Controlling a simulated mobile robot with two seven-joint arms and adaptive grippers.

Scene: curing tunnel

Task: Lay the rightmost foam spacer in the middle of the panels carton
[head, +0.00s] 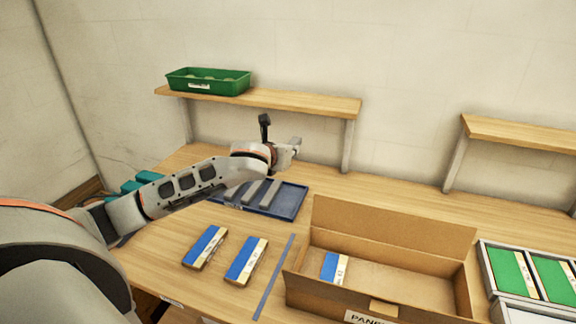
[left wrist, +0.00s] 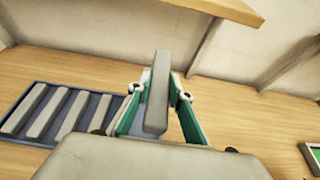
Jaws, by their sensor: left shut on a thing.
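My left gripper (head: 286,155) is above the back right of the blue tray (head: 290,204). In the left wrist view, the left gripper (left wrist: 160,100) is shut on a long grey foam spacer (left wrist: 157,90), which points away from the palm between the green-lined fingers. Several other grey foam spacers (left wrist: 42,112) lie side by side in the tray, left of the gripper in that view. The open panels carton (head: 390,232) stands to the right of the tray in the head view. A blue and white panel (head: 334,267) lies at its left end; its middle and right look bare. My right gripper is not in view.
Two blue and white packs (head: 205,246) and a blue strip (head: 273,276) lie left of the carton. A grey bin with green packs (head: 510,271) stands right of it. A shelf (head: 310,101) holding a green bin (head: 208,82) is behind the arm. Teal items (head: 130,186) lie at left.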

